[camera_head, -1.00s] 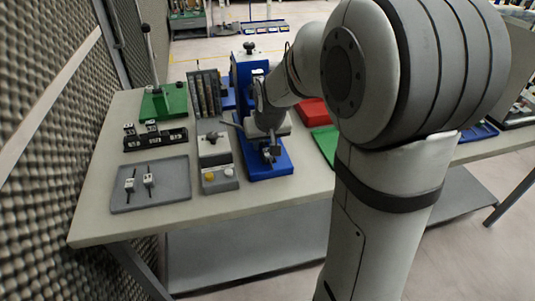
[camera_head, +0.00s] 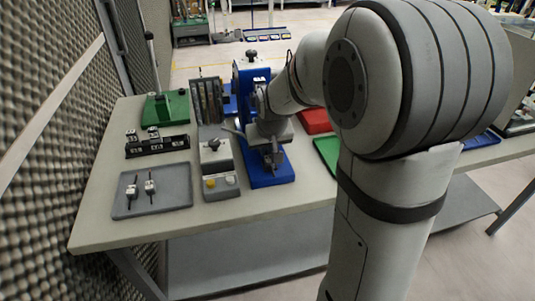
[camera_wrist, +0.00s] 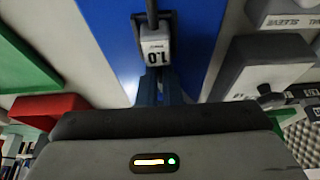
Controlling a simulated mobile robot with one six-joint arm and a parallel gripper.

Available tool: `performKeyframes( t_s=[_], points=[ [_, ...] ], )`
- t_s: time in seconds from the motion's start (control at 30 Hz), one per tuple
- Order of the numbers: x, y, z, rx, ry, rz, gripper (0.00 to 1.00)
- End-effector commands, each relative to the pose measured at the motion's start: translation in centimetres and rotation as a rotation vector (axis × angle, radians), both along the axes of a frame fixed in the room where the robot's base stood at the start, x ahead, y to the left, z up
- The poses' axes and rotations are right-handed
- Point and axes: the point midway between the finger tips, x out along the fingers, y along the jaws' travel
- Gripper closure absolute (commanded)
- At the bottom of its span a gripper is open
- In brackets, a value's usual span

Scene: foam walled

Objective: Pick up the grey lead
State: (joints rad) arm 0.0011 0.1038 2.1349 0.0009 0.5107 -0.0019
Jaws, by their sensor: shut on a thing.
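A small light grey plug marked "1.0" (camera_wrist: 156,50), which I take to be the grey lead, shows in the wrist view with a black cable or stem running up from it. My gripper's narrow fingers (camera_wrist: 160,88) are shut on its near end. In the head view my gripper (camera_head: 271,155) is low over the front of the blue fixture (camera_head: 284,174). The lead is too small and covered to make out there. The wrist view shows the blue surface (camera_wrist: 100,20) behind the plug; whether the plug touches it I cannot tell.
Left of the blue fixture stands a grey box with yellow and white buttons (camera_head: 219,184). A grey tray (camera_head: 180,202) holds two small pale plugs. A black block (camera_head: 157,147), a green base (camera_head: 178,104), a red bin (camera_head: 315,121) and a green tray (camera_head: 326,150) stand around.

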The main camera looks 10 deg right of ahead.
Motion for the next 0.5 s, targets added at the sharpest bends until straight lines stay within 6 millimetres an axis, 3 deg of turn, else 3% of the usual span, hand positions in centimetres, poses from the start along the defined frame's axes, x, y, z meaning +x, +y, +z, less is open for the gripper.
performKeyframes(
  t_s=[0.33,0.5],
  points=[
    [0.1,0.0,3.6,0.0,-0.005,0.0,1.0],
    [-3.3,0.0,3.4,0.0,-0.002,0.0,1.0]
  ],
)
